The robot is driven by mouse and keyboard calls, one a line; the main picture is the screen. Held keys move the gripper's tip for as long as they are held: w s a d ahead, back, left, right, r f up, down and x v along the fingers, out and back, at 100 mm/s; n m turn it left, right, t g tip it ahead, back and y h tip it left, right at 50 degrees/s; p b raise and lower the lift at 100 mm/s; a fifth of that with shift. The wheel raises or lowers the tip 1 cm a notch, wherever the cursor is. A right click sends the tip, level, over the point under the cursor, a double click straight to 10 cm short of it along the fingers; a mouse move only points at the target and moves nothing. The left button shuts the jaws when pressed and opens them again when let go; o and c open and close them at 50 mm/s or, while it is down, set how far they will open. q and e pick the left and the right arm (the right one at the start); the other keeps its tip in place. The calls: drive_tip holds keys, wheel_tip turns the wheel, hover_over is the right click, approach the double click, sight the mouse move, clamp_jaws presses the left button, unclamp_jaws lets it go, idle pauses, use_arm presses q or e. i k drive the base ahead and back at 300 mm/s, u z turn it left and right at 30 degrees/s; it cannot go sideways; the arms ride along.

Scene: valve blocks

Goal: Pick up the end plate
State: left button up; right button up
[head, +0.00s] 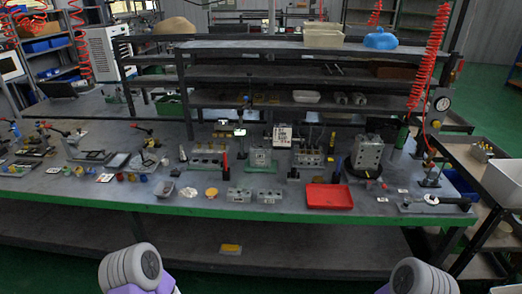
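A green-edged workbench (140,203) crosses the view, with small valve parts on it. I cannot tell for sure which part is the end plate. Two small grey metal blocks with holes, a left one (239,196) and a right one (269,196), sit side by side near the front edge. Larger valve blocks stand behind them, one at the middle (261,160) and one to its right (308,158). Only rounded white and purple parts of my two arms show at the bottom edge. Both grippers are out of view.
A red tray (328,197) lies right of the small blocks. A grey block on a round black base (366,156) stands behind it. Shelves (240,75) rise behind. Loose parts and tools crowd the left side.

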sight(259, 148)
drive_tip(key=z, duration=0.25)
drive_tip(key=i, duration=1.4)
drive_tip(key=u, duration=0.15)
